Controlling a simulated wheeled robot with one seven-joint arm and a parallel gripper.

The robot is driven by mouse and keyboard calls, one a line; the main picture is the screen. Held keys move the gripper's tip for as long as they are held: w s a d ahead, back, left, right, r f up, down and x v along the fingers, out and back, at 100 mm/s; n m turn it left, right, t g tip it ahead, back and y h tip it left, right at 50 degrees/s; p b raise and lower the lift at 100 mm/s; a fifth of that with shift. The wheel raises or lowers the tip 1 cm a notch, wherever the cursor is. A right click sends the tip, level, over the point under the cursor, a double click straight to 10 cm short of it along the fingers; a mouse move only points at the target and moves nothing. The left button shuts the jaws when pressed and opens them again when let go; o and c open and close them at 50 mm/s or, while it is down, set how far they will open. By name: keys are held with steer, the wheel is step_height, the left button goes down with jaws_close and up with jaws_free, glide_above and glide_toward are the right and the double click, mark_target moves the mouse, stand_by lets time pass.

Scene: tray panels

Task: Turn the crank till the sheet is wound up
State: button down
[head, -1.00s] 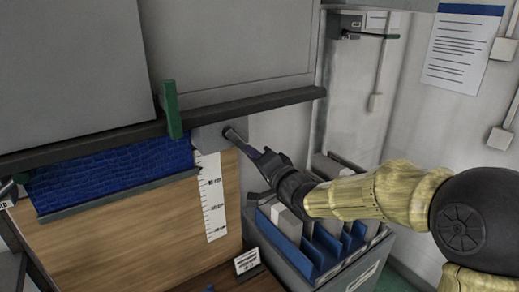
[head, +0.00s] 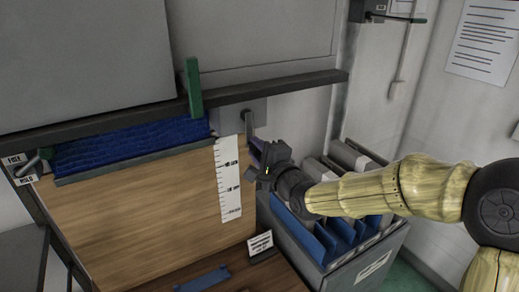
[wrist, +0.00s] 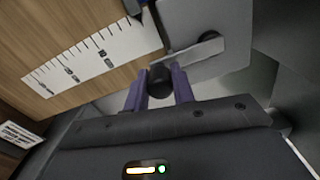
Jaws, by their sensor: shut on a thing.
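The blue sheet (head: 130,143) hangs in a short strip under a dark rail, over a wooden board. A grey bar (head: 140,164) runs along its lower edge, near the top of a white scale (head: 229,185). The crank (head: 248,122) sits on a grey plate right of the sheet, its arm pointing down in the head view. My gripper (head: 257,147) is at the crank's free end. In the wrist view, its purple fingers (wrist: 159,92) are shut around the black crank knob (wrist: 160,76), and the grey crank arm (wrist: 188,53) runs to the hub.
A green upright piece (head: 194,88) stands on the rail. A grey bin (head: 345,250) with blue dividers stands below my arm. A small sign (head: 260,243) stands on the lower ledge.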

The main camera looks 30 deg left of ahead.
steer(key=shift+f, duration=0.15)
steer(key=c, duration=1.2)
jaws_free()
steer(key=shift+o, duration=0.2)
steer(key=v, duration=1.7)
steer(key=shift+s+d, duration=0.1)
